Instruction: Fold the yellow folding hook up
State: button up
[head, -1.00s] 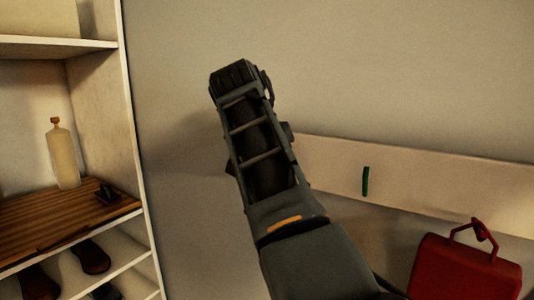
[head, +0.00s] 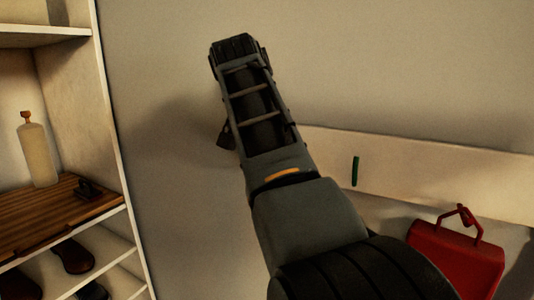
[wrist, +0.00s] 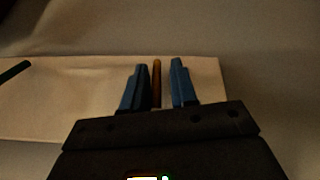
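My gripper (wrist: 158,66) has two blue fingers, open, one on each side of the hook. The hook looks nearer the left finger; I cannot tell whether it touches. The hook's lower end is hidden behind the gripper body. In the head view my arm covers the left end of the board (head: 430,170), and the hook and fingertips are hidden.
A green hook (head: 355,171) is on the board; it also shows in the wrist view (wrist: 14,72). A red bag (head: 455,262) hangs from a red hook (head: 466,215) at right. A shelf unit (head: 112,120) with a bottle (head: 37,155) and shoes (head: 72,257) stands at left.

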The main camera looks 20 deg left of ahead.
jog(key=shift+o, duration=1.2)
jog(key=shift+d+r, duration=0.1)
jog(key=b+v, duration=0.2)
jog(key=v, duration=0.5)
jog(key=shift+s+r, duration=0.2)
jog(key=shift+r, duration=0.1)
